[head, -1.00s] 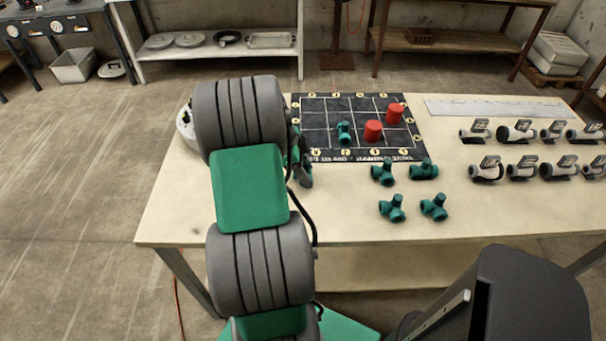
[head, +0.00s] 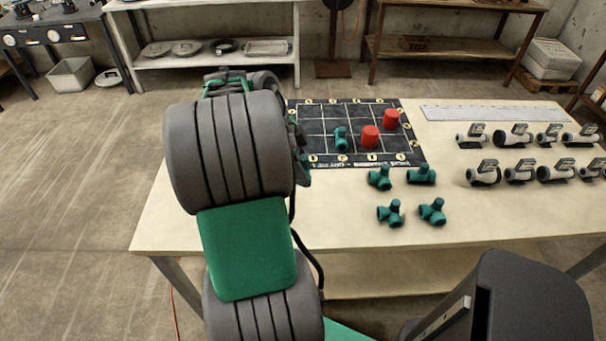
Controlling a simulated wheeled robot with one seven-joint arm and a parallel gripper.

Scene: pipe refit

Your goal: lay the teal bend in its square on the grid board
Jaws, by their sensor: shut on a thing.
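The dark grid board (head: 358,117), with white lines and pale round marks along its rim, lies on the table; my arm covers its left part. A teal fitting (head: 341,139) sits on it, left of two red cylinders (head: 370,136) (head: 391,119). My gripper is hidden behind my large grey and green arm links, and so is anything in it. A small dark and green part shows at the arm's right edge, over the board's left side; I cannot tell what it is. I cannot make out which teal piece is the bend.
Several teal branched fittings (head: 390,213) lie on the table (head: 300,225) in front of the board. Two rows of grey-white valves (head: 520,172) stand at the right. A pale flat strip (head: 490,113) lies behind them. The front left of the table is bare.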

